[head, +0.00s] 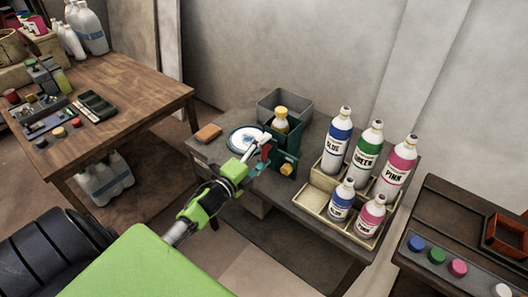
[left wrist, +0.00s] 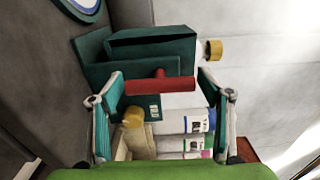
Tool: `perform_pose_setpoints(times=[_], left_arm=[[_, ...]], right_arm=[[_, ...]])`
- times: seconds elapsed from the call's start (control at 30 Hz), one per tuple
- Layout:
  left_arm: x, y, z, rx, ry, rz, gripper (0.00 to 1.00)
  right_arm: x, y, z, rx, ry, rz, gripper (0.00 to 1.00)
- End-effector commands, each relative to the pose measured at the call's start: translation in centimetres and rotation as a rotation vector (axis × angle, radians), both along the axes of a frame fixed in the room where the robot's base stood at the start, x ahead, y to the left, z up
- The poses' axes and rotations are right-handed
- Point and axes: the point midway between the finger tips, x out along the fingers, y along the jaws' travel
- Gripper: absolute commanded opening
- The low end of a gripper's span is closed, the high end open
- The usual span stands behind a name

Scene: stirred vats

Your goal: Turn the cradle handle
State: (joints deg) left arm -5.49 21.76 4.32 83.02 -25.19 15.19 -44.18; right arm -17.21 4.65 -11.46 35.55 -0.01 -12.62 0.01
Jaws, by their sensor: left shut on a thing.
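The dark green cradle (head: 283,160) stands on the grey table and also shows in the left wrist view (left wrist: 152,45). Its red handle (left wrist: 160,85) spans between the two fingertips of my left gripper (left wrist: 161,88), which is shut on it. In the head view the left gripper (head: 258,153) meets the cradle from the left, and the fingers partly hide the handle. A yellow knob (head: 286,169) sits low on the cradle. A bottle with a yellow cap (head: 281,118) is at the cradle's top. My right gripper is not in view.
A grey bin (head: 296,103) stands behind the cradle. A beige rack (head: 314,199) with several labelled bottles stands close on the right. A wooden table (head: 130,90) is at left.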

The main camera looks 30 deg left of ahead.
Motion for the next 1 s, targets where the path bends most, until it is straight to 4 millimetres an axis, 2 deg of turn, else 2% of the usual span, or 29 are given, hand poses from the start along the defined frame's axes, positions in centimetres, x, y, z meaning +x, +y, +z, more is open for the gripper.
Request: perform_pose_setpoints(times=[0.13,0.17,0.2,0.53,0.67,0.77,1.0], left_arm=[[0.0,-0.1,-0.1,0.006,0.002,-0.001,0.5],[0.0,-0.1,-0.1,0.006,0.002,-0.002,0.79],[0.0,-0.1,-0.1,0.005,0.002,-0.001,0.88],[0.0,0.0,-0.1,0.002,0.001,-0.001,0.88],[-0.7,0.0,-0.1,0.002,0.002,0.0,0.88],[-2.0,0.1,-0.2,0.002,0.003,0.0,0.88],[-6.8,0.5,-0.2,0.001,0.004,0.0,0.88]], right_arm=[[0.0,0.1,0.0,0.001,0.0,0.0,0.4],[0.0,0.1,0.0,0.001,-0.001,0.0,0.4],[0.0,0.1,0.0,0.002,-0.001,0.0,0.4],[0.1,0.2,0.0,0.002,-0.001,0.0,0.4],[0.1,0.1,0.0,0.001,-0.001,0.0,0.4],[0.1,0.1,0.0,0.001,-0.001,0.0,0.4],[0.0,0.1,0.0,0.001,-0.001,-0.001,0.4]])
